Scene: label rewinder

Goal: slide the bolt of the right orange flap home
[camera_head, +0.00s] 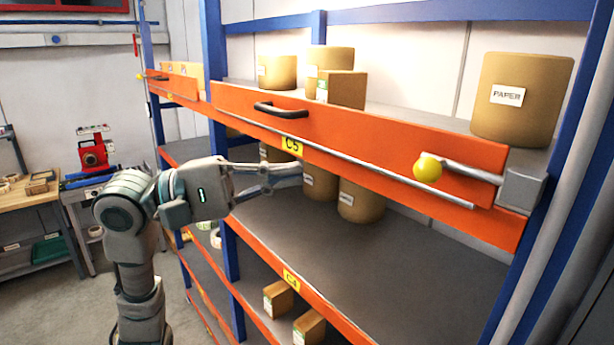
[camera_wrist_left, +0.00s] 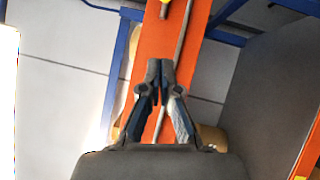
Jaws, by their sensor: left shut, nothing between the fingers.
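The right orange flap (camera_head: 370,137) runs along the shelf front, with a black handle (camera_head: 280,109) and a C5 label. Its bolt is a grey bar (camera_head: 470,172) with a yellow ball knob (camera_head: 428,168) at its left end. The bar's right end is near a grey block (camera_head: 521,190) on the blue upright; I cannot tell whether it enters. My left gripper (camera_head: 298,172) is shut and empty, left of the knob, close to the flap's lower edge. In the wrist view its fingertips (camera_wrist_left: 160,72) meet in front of the orange flap (camera_wrist_left: 152,40). My right gripper is not in view.
A thin grey rod (camera_head: 350,157) runs along the flap's lower front. Brown cartons and rolls, including a PAPER roll (camera_head: 520,98), stand on the shelves. A second orange flap (camera_head: 172,86) is farther left. The grey shelf (camera_head: 400,245) below has clear room.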

